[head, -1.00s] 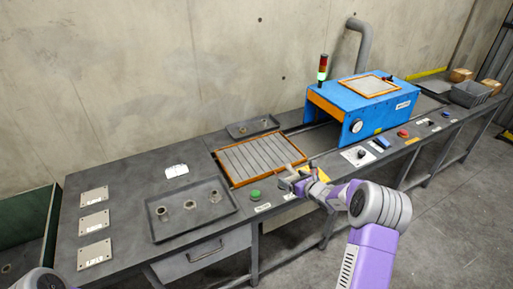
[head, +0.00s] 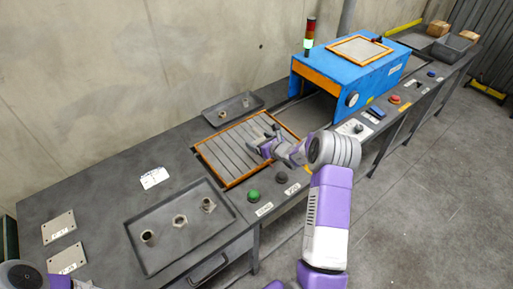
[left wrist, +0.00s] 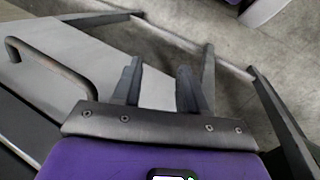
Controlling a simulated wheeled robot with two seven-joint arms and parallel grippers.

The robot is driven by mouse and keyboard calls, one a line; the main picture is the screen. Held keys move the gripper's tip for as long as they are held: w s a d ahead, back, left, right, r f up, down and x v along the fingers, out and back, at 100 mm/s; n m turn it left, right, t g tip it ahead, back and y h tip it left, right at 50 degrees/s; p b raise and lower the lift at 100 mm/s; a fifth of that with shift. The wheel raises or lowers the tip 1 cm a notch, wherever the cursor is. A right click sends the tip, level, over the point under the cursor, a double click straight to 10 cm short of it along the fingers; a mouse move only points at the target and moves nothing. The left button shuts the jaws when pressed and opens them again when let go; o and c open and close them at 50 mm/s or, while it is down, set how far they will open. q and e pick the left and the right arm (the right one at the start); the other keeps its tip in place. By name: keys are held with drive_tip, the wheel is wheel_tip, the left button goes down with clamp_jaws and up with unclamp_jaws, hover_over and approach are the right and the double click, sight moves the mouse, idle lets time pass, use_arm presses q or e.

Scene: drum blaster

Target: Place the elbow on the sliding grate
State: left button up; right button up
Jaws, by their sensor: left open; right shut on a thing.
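The sliding grate (head: 216,166) is a slatted panel with an orange frame, set in the bench in front of the blue machine. My right gripper (head: 268,142) is over the grate's right part, shut on a small dark piece, the elbow (head: 275,128). The elbow is small and partly hidden by the gripper, and I cannot tell whether it touches the slats. My left gripper (left wrist: 160,88) is open and empty in the left wrist view, near a grey drawer front with a handle (left wrist: 50,62).
A dark tray (head: 150,262) with several metal fittings lies on the bench at the front left. The blue machine (head: 335,85) stands to the right. A green button (head: 253,195) and a black knob (head: 282,178) line the front edge.

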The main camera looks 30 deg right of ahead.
drive_tip(key=shift+f+b, duration=0.3)
drive_tip(key=shift+f, duration=2)
drive_tip(key=shift+f, duration=0.1)
drive_tip(key=o, duration=0.8)
drive_tip(key=shift+r, duration=0.25)
drive_tip(key=p+v, duration=0.1)
drive_tip(key=v, duration=1)
drive_tip(key=shift+s, duration=0.45)
